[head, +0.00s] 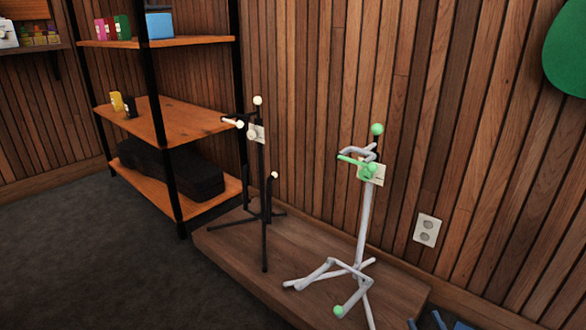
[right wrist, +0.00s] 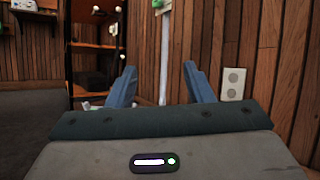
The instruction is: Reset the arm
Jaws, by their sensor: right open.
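My right gripper (head: 440,322) shows only in part at the bottom right edge of the head view, as blue finger tips. In the right wrist view its two blue fingers (right wrist: 160,84) stand wide apart with nothing between them close by. The gripper is open and empty. The rest of my right arm is out of the head view. My left gripper is in neither view.
A white stand with green tips (head: 364,220) and a black stand (head: 262,190) stand on a low wooden platform (head: 225,245) by the wall. A shelf unit (head: 190,120) holds a black case (head: 180,172). A wall outlet (head: 427,231) is at right. Open carpet lies at left.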

